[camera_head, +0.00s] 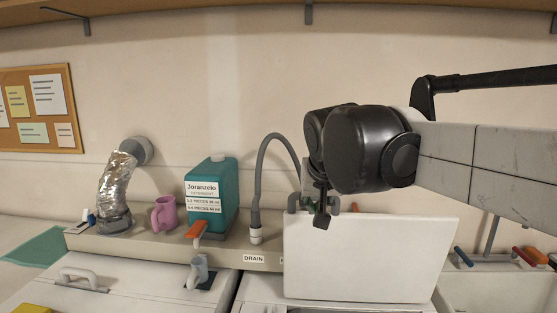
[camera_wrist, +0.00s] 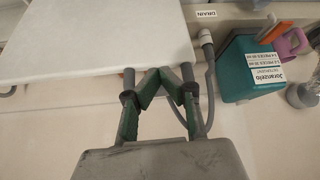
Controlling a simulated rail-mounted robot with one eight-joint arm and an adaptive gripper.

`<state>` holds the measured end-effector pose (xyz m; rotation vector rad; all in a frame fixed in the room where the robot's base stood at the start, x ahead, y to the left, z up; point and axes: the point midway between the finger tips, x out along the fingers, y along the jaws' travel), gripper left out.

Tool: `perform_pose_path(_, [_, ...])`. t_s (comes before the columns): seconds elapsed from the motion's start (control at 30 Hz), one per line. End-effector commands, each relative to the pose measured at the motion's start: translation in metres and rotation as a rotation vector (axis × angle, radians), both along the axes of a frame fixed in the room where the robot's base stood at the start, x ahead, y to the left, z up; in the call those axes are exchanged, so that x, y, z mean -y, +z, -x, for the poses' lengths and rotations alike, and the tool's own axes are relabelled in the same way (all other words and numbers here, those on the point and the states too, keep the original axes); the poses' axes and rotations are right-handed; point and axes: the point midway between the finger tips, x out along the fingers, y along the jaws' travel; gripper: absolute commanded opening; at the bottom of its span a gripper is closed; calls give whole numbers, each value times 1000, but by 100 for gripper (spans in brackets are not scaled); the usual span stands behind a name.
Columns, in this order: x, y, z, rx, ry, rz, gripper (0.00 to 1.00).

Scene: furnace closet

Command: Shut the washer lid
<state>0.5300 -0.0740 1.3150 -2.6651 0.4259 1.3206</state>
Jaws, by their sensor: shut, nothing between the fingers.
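The washer lid (camera_head: 365,262) is a flat white panel standing open, nearly upright, at the right of centre in the head view. In the wrist view the lid (camera_wrist: 105,38) fills the upper left, with its top edge facing my gripper. My gripper (camera_head: 322,208) is at the upper left part of the lid's top edge. Its green-padded fingers meet at the tips in the wrist view (camera_wrist: 153,74), shut and empty. The tips are at or very close to the lid's edge; I cannot tell whether they touch.
A grey drain hose (camera_head: 257,190) rises left of the lid, close to my gripper. A teal detergent jug (camera_head: 212,192) and a pink mug (camera_head: 164,214) stand on the ledge. A white machine top with a handle (camera_head: 82,278) is at left; a sink (camera_head: 500,288) is at right.

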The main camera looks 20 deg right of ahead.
Motion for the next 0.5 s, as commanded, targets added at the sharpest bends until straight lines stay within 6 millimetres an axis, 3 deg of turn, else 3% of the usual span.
perform_pose_path(0.03, [8,33,-15,3,-23,3,0])
perform_pose_path(0.2, [26,82,-47,15,-86,4,0])
perform_pose_path(0.33, [33,98,-59,20,-110,6,0])
perform_pose_path(0.5, [37,95,-66,22,-118,5,0])
